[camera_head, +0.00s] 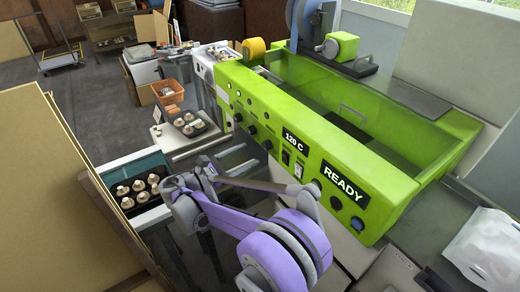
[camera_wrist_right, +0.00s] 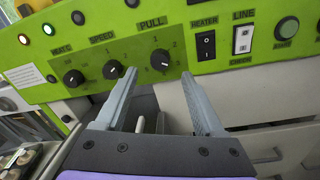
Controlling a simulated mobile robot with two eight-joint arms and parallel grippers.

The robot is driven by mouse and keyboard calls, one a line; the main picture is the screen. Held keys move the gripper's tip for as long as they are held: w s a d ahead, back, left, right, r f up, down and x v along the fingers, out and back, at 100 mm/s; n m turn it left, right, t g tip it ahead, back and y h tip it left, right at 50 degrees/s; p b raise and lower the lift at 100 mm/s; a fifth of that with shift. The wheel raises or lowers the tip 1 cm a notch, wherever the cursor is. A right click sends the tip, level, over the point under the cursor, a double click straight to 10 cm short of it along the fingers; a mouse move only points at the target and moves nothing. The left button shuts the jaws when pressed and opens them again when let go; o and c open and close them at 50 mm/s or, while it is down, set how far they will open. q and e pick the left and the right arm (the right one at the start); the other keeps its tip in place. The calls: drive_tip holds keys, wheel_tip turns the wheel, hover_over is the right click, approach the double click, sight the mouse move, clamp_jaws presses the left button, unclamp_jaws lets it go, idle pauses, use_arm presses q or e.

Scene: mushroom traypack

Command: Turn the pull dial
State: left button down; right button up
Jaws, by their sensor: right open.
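The pull dial (camera_wrist_right: 160,60) is a round black knob with a white pointer mark, under the label PULL on the green control panel (camera_wrist_right: 222,62). In the head view it is the nearest of the black dials (camera_head: 267,145), left of the switches. My right gripper (camera_wrist_right: 158,76) is open and empty. Its two grey fingers point at the panel, one tip to each side of the dial and slightly below it. I cannot tell the remaining depth to the knob. The right gripper also shows small in the head view (camera_head: 232,168). My left gripper is out of view.
The speed dial (camera_wrist_right: 112,69) is close left of the left fingertip. The heater switch (camera_wrist_right: 205,45) and line switch (camera_wrist_right: 242,38) are to the right. A teal-edged container (camera_head: 138,164) holding a tray of mushrooms stands left. The panel displays read 120 C and READY.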

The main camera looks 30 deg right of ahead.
sight(264, 147)
drive_tip(key=d, duration=0.4)
drive_tip(key=w+d, duration=0.1)
drive_tip(key=d, duration=0.1)
clamp_jaws()
idle(0.3)
